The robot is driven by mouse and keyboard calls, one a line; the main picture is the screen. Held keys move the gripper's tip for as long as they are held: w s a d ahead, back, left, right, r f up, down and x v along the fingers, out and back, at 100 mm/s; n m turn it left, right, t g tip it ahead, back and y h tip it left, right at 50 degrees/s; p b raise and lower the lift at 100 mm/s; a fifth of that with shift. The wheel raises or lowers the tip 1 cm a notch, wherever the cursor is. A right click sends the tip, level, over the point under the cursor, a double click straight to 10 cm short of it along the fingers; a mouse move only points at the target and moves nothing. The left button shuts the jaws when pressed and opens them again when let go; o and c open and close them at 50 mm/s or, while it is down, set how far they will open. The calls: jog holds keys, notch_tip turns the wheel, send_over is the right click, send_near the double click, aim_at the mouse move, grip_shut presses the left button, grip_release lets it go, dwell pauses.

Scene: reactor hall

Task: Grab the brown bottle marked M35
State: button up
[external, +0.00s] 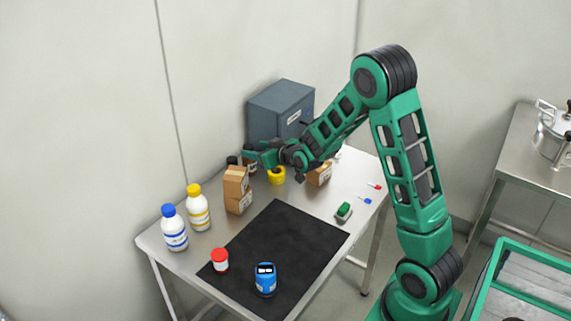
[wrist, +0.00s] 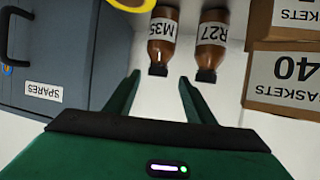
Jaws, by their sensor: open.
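The brown bottle marked M35 (wrist: 162,50) has a black cap and shows upside down in the wrist view, ahead of the gap between my fingers. A like brown bottle marked R27 (wrist: 212,45) stands close beside it on the right. My gripper (wrist: 160,84) is open and empty, its fingertips just short of the M35 cap. The right finger points between the two bottles' caps. In the external view my gripper (external: 248,155) is at the back of the table and partly covers the bottles there.
A grey SPARES cabinet (wrist: 60,45) is left of the bottles in the wrist view; GASKETS boxes (wrist: 285,75) are on the right. A yellow round item (external: 277,175) is near the gripper. White bottles (external: 198,210) stand at the table's left. The black mat (external: 285,240) has clear room.

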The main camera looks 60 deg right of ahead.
aim_at(250, 148)
jog(key=shift+x, duration=2.8)
jog(key=shift+d+r, duration=0.1)
jog(key=shift+d, duration=0.05)
grip_shut()
